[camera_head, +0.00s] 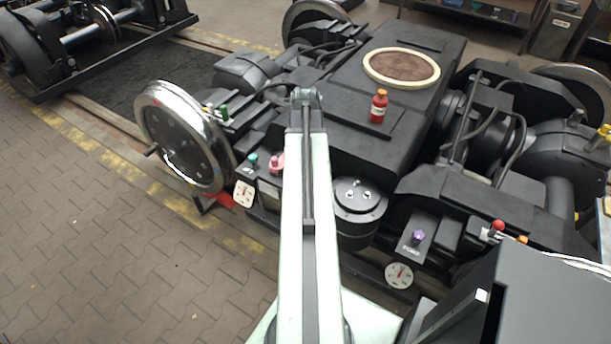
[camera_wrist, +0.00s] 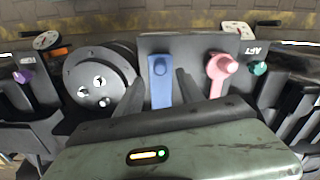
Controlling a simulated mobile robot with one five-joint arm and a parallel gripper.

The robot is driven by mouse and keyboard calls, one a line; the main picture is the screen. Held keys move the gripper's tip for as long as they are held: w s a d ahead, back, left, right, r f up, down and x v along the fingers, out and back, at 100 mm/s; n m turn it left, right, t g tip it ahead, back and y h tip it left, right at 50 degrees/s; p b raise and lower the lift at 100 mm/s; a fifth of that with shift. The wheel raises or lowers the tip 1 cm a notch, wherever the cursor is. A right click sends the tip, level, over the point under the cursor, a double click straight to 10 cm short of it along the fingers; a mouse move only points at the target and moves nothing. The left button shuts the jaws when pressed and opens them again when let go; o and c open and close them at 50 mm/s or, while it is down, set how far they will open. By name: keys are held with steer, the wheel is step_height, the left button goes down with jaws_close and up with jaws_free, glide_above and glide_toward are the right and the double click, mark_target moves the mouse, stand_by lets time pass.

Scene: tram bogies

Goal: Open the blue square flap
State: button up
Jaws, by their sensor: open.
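A narrow blue piece (camera_wrist: 160,88) with straight edges, the only blue part that could be the flap, stands on a grey panel (camera_wrist: 195,44) in the wrist view. It appears closed against the panel, though its hinge cannot be made out. My gripper (camera_wrist: 161,74) is open, with one dark finger on each side of the blue piece. Whether the fingers touch it cannot be told. In the head view my pale arm covers the blue piece and the gripper.
A pink lever (camera_wrist: 222,70) and a teal knob (camera_wrist: 258,69) are close on the right. A round black cylinder (camera_wrist: 100,78) with shiny bolts is on the left, with a purple knob (camera_wrist: 24,77) beyond. A red bottle (camera_head: 379,106) stands on the bogie (camera_head: 345,133).

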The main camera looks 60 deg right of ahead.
step_height(320, 180, down, 7)
steer(key=b, duration=0.5)
steer(key=shift+r+b, duration=0.15)
steer(key=shift+b, duration=0.25)
steer(key=shift+r, duration=0.1)
jaws_close()
stand_by(0.5)
